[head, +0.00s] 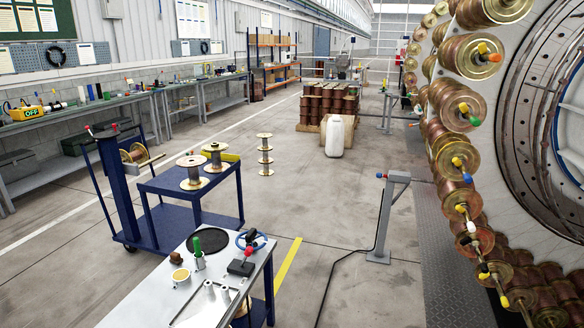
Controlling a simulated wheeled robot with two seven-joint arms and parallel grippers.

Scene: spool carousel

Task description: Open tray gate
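A shallow metal tray (207,308) lies on the near workbench (140,305), cut off by the bottom edge of the picture. I cannot make out with certainty which part is the tray gate. The large spool carousel (505,165) fills the right side, its rim carrying many copper spools (458,103) with coloured tips. Neither of my grippers is in view.
A blue cart (165,188) with spools on top stands behind the near workbench. A white jug (334,137) stands before a pallet of stacked spools (327,103). A cable runs along the floor from the post. The middle floor is largely clear.

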